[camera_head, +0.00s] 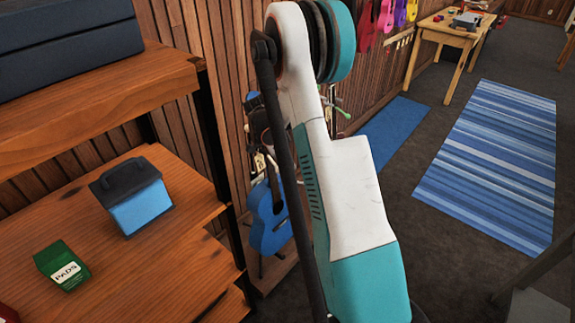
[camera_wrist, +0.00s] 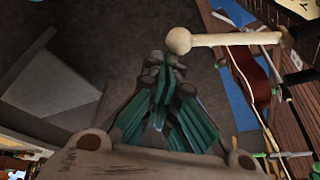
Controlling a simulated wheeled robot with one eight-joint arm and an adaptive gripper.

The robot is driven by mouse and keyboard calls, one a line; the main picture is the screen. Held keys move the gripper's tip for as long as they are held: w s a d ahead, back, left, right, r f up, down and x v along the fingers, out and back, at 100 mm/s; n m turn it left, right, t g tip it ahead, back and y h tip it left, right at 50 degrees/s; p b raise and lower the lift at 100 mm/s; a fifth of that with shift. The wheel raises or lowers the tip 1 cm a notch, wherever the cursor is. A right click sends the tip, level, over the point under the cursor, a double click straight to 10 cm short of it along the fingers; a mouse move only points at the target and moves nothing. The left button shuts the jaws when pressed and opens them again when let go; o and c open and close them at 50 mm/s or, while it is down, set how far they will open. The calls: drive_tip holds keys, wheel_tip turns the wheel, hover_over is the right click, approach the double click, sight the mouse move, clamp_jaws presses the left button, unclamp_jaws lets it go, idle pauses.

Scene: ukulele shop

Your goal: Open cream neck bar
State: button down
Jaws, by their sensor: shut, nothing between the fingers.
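The cream neck bar (camera_wrist: 230,39) shows in the wrist view as a pale rod with a round knob at its left end. It reaches in from the right, across the top of the picture. My gripper (camera_wrist: 168,62) has teal fingers, shut and empty. Its tips lie just below the knob in the picture; I cannot tell whether they touch it. In the head view my own arm covers the middle, and neither my gripper nor the cream bar can be made out there.
A blue ukulele (camera_head: 270,222) hangs on a stand behind my arm. A brown instrument (camera_wrist: 250,74) is close to the bar in the wrist view. A wooden shelf (camera_head: 165,255) holds a blue-and-black box (camera_head: 140,205) and a green box (camera_head: 62,265). Open floor lies right, with a striped rug (camera_head: 495,160).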

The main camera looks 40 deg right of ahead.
drive_tip(key=shift+w, duration=0.15)
drive_tip(key=shift+w+a, duration=0.25)
drive_tip(key=shift+w, duration=0.3)
wheel_tip(320, 180, up, 10)
drive_tip(key=s+p, duration=0.1)
drive_tip(key=p, duration=0.2)
drive_tip(key=shift+d+r, duration=0.2)
drive_tip(key=shift+d, duration=0.15)
